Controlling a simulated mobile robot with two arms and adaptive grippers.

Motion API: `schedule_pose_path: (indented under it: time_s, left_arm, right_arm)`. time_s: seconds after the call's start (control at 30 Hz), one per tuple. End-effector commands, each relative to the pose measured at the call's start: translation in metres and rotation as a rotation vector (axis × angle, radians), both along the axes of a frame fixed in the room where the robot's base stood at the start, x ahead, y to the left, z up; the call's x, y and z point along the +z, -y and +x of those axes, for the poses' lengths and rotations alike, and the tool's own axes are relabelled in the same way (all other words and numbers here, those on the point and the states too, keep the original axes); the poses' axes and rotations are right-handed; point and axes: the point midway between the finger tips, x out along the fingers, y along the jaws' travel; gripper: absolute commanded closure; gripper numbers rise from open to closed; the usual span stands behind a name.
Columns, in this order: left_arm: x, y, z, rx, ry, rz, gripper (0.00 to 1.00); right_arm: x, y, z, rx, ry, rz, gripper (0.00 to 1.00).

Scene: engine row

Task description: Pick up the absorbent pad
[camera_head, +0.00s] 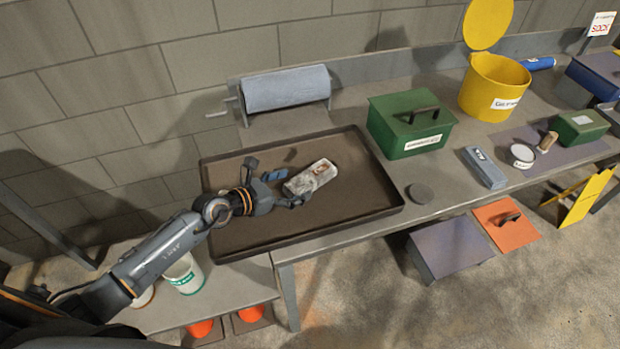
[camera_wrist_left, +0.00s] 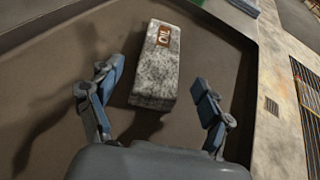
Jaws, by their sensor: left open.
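The absorbent pad (camera_head: 311,177) looks like a mottled grey-white block with a brown label, lying in the dark tray (camera_head: 305,235). In the left wrist view the pad (camera_wrist_left: 156,74) lies ahead of the palm, its near end between the fingers, with visible gaps on both sides. My left gripper (camera_head: 284,187) is open over the tray, at the pad's left end, and holds nothing; its fingers also show in the left wrist view (camera_wrist_left: 156,90). Its height above the tray floor is hard to tell. My right gripper is not in view.
The tray has a low raised rim on the bench. A grey roll (camera_head: 287,88) stands behind it. A green box (camera_head: 409,123), a yellow bin (camera_head: 493,85) and a dark disc (camera_head: 420,193) are to the right. A white-and-green bucket (camera_head: 185,274) stands at lower left.

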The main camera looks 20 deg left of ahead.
Motion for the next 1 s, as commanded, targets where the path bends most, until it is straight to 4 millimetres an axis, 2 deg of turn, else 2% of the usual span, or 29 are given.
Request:
schedule_pose_path:
  time_s: [0.07,0.23,0.53,0.57,0.8,1.0]
  left_arm:
    - [-0.002,0.007,0.012,0.001,0.001,-0.003,0.21]
    - [-0.011,0.019,0.03,0.001,0.002,-0.002,0.21]
    - [-0.014,0.022,0.033,0.0,0.001,-0.001,0.21]
    - [-0.014,0.022,0.033,0.0,0.001,-0.001,0.25]
    - [-0.014,0.021,0.033,0.0,0.001,-0.001,0.74]
    - [-0.014,0.021,0.033,0.0,0.001,-0.001,0.75]
  right_arm:
    - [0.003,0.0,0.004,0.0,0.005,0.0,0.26]
    - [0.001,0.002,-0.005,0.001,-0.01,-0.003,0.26]
    - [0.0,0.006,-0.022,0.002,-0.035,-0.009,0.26]
    - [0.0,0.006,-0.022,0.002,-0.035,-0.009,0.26]
    - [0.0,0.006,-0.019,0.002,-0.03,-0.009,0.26]
    - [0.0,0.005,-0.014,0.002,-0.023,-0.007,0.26]
